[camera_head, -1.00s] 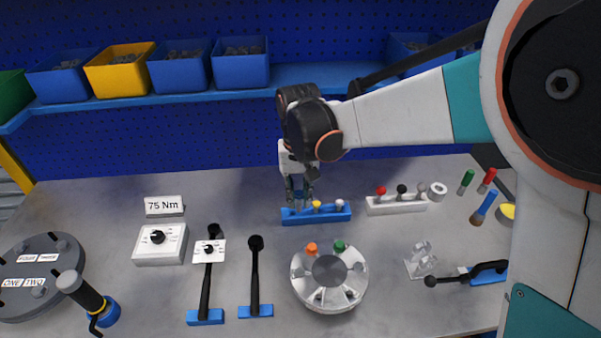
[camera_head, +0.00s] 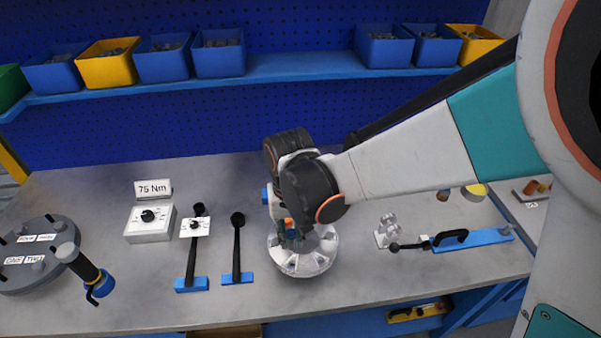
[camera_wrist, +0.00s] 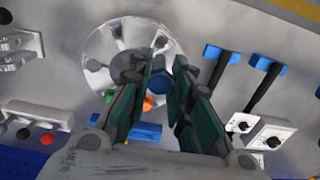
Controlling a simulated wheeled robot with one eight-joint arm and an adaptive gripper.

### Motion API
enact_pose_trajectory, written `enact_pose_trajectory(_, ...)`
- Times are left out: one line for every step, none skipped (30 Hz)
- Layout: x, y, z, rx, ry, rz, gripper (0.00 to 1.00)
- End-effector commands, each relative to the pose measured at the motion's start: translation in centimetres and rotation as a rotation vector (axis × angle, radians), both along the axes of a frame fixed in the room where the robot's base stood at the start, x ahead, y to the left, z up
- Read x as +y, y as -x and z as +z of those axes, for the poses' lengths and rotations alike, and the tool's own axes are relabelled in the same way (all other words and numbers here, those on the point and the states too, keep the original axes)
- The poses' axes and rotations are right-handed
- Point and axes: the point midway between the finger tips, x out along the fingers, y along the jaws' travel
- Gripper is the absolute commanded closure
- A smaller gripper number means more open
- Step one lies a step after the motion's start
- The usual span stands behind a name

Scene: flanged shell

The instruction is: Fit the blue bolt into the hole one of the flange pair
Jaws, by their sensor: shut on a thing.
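A round silver flange (camera_head: 303,262) with spokes stands on the bench, also in the wrist view (camera_wrist: 103,45). My gripper (camera_head: 292,238) is over the flange's rear left part; in the wrist view its green-padded fingers (camera_wrist: 165,72) are shut on the blue bolt (camera_wrist: 159,82), whose round blue head shows between them. The bolt is hidden in the head view. An orange bolt (camera_head: 289,223) sits in the flange; in the wrist view a green bolt (camera_wrist: 110,95) is beside it. The hole under the blue bolt is hidden; I cannot tell if they touch.
A grey disc (camera_head: 35,277) labelled ONE and TWO lies far left. Two black-handled tools (camera_head: 237,250) lie left of the flange, near a 75 Nm sign (camera_head: 153,189). A clear bracket (camera_head: 387,232) stands right. A blue rack (camera_wrist: 140,131) is behind the flange.

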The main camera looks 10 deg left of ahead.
Motion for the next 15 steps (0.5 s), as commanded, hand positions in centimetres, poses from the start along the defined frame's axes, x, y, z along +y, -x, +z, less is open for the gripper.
enact_pose_trajectory(0.0, 0.0, 0.0, 0.000, 0.000, 0.000, 1.00)
enact_pose_trajectory(0.0, 0.0, 0.0, 0.000, 0.000, 0.000, 1.00)
enact_pose_trajectory(0.0, 0.0, -0.1, 0.000, 0.001, 0.000, 1.00)
enact_pose_trajectory(0.0, 0.0, -0.2, 0.000, 0.001, 0.000, 1.00)
enact_pose_trajectory(0.0, 0.0, -0.3, 0.000, 0.001, 0.000, 1.00)
enact_pose_trajectory(0.0, 0.0, -0.5, 0.000, 0.001, 0.000, 1.00)
enact_pose_trajectory(0.0, 0.0, -0.6, 0.000, 0.001, 0.000, 1.00)
enact_pose_trajectory(0.0, 0.0, -0.8, 0.000, 0.001, 0.000, 1.00)
enact_pose_trajectory(0.0, 0.0, -1.1, 0.000, 0.001, 0.000, 1.00)
enact_pose_trajectory(0.0, 0.0, -1.3, 0.000, 0.001, 0.000, 1.00)
enact_pose_trajectory(0.0, 0.0, -1.6, 0.000, 0.001, 0.000, 1.00)
enact_pose_trajectory(0.0, 0.0, -1.9, 0.000, 0.001, 0.000, 1.00)
enact_pose_trajectory(0.0, 0.0, -2.2, 0.000, 0.001, 0.000, 1.00)
enact_pose_trajectory(0.0, 0.0, -2.4, 0.000, 0.001, 0.000, 1.00)
enact_pose_trajectory(0.0, 0.0, -2.8, 0.000, 0.001, 0.000, 1.00)
